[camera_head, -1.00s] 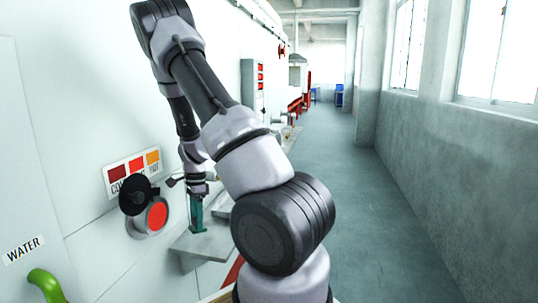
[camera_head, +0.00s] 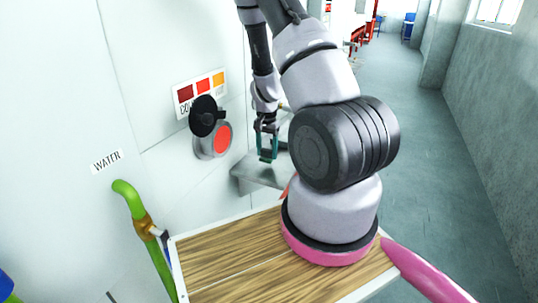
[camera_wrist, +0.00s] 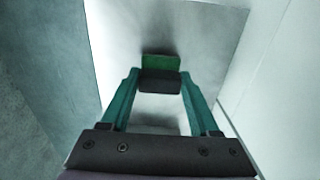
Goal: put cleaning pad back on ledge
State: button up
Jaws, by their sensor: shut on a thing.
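The cleaning pad (camera_wrist: 160,64), a small block with a green layer and a dark grey layer, is between the tips of my gripper (camera_wrist: 161,78) in the wrist view. The teal fingers are shut on it. The ledge (camera_head: 250,172) is a grey metal shelf on the white wall in the head view. My gripper (camera_head: 267,150) points down over this ledge. In the wrist view the ledge's bare surface (camera_wrist: 215,40) lies below the pad. Whether the pad touches it, I cannot tell. In the head view the pad is too small to make out clearly.
The corridor floor (camera_head: 450,150) at the right is clear.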

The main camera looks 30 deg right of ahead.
notch_tip(320, 180, down, 3)
jog(key=shift+r, duration=0.2)
jog(key=o, duration=1.2)
notch_tip(320, 180, up, 12)
jog(key=shift+r, duration=0.1)
notch_tip(320, 180, up, 10)
jog(key=n+t+y, duration=0.1)
jog(key=t, duration=0.1)
send_over(267, 150)
jog(key=s+a, duration=0.1)
jog(key=a, duration=0.4)
jog(key=s+a+r+n+t+y, duration=0.1)
jog(key=s+a+r, duration=0.1)
jog(key=r, duration=0.3)
jog(key=s+a+r+n+t+y, duration=0.1)
jog(key=s+a+r, duration=0.1)
jog(key=r, duration=0.4)
jog(key=s+a+r+n+t+h, duration=0.1)
jog(key=s+a+r+n+t, duration=0.2)
jog(key=s+r, duration=0.8)
jog(key=s, duration=0.3)
jog(key=shift+s+a+r, duration=0.2)
jog(key=shift+a, duration=0.15)
